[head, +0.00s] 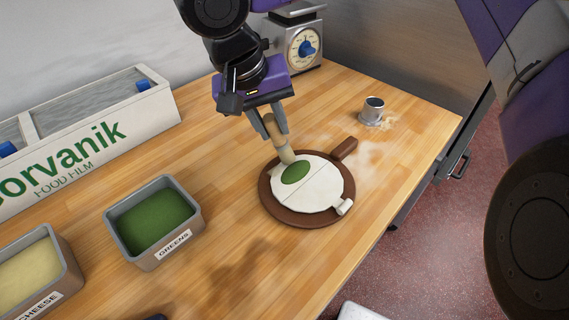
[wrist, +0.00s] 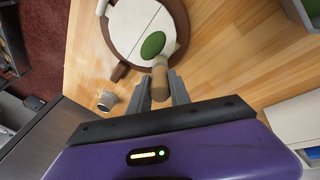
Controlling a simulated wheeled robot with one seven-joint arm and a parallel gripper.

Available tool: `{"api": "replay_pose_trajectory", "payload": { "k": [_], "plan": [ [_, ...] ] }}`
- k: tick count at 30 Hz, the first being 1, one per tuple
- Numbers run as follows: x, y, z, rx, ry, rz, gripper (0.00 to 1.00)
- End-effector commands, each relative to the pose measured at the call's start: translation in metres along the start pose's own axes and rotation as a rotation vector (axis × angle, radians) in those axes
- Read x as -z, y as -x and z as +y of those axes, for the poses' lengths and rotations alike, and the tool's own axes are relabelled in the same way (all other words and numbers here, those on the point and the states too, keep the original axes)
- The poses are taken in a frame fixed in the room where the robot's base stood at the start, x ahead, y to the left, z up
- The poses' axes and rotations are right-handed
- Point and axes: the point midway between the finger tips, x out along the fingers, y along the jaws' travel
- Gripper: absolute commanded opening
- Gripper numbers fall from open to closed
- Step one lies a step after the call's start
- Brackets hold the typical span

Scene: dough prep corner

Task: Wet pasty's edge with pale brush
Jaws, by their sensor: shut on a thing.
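My gripper (head: 271,121) is shut on the handle of a pale brush (head: 278,137), which points down and slightly right. In the wrist view the brush handle (wrist: 160,82) sits between the fingers (wrist: 158,97). The brush's pale head is close to the far edge of the green filling (head: 295,172); I cannot tell if it touches the dough. The pasty is a flat white dough round (head: 318,190) with a line across it and the filling on its left half. It lies open on a round brown board (head: 272,212); it also shows in the wrist view (wrist: 133,20).
A metal cup (head: 374,108) stands right of the board, near pale crumbs. A small white cylinder (head: 344,206) sits at the board's right rim. Greens (head: 190,245) and cheese (head: 68,272) tubs, a film box (head: 165,110) and a scale (head: 301,48) stand around. Wood in front is clear.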

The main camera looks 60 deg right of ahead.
Motion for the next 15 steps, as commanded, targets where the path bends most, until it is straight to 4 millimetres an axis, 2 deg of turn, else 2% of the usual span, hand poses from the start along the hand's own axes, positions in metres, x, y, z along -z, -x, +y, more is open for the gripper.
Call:
{"api": "replay_pose_trajectory", "payload": {
  "k": [4,15],
  "plan": [
    [0.0058,-0.0029,0.0077,0.0,-0.002,0.0,0.0],
    [0.0063,-0.0037,0.0081,0.0,0.0,0.001,0.0]
  ]
}}
